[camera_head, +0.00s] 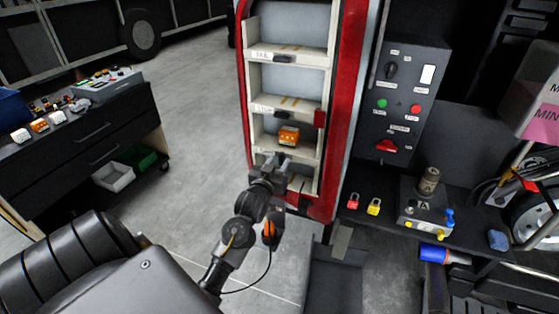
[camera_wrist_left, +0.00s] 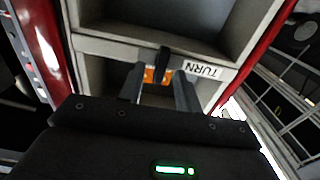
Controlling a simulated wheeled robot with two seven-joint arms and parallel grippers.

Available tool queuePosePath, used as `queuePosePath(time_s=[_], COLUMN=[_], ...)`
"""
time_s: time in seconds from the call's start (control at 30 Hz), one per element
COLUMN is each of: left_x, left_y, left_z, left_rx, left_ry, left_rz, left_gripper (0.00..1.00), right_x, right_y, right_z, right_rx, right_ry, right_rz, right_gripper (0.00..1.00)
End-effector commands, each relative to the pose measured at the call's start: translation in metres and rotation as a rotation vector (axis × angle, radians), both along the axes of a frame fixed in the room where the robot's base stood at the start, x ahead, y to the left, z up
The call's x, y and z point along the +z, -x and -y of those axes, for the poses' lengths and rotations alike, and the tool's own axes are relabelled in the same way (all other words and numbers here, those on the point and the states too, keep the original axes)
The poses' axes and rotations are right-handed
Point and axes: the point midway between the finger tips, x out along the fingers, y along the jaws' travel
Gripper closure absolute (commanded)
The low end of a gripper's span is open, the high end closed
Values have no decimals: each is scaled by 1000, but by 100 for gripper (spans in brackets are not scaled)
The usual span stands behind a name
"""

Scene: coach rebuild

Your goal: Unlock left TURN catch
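The TURN label (camera_wrist_left: 202,70) is upside down in the left wrist view, on the pale front edge of a compartment. A small dark catch (camera_wrist_left: 163,60) stands on that edge, left of the label. My left gripper (camera_wrist_left: 159,80) has its two fingers apart, one to each side of the catch's line; I cannot tell whether they touch it. A bit of orange shows between the fingers. In the head view my left gripper (camera_head: 277,163) is at the lower part of the rack (camera_head: 248,85) and hides the catch and label. My right gripper is not in view.
An orange lamp (camera_head: 288,135) sits in the compartment above my left gripper. Higher ledges carry the TAIL and STOP labels. Red posts (camera_head: 347,100) flank the rack. A switch panel (camera_head: 400,100) and a dark bench (camera_head: 465,232) are to the right, a drawer cabinet (camera_head: 85,150) to the left.

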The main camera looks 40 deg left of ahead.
Motion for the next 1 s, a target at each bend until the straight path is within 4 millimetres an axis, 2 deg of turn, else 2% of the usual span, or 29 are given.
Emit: queuePosePath(time_s=[0.13,0.4,0.67,1.0], left_x=[0,0,0,0], left_y=[-7,-8,-8,-9], left_z=[-3,-3,-2,-2], left_rx=[0,0,-1,-2], left_ry=[0,0,0,-25], left_rz=[0,-1,-1,-11], left_gripper=[66,66,100,100], right_x=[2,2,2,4], right_y=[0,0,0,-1], right_z=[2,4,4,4], right_rx=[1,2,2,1], right_ry=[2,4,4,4], right_rz=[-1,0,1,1], right_gripper=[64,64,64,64])
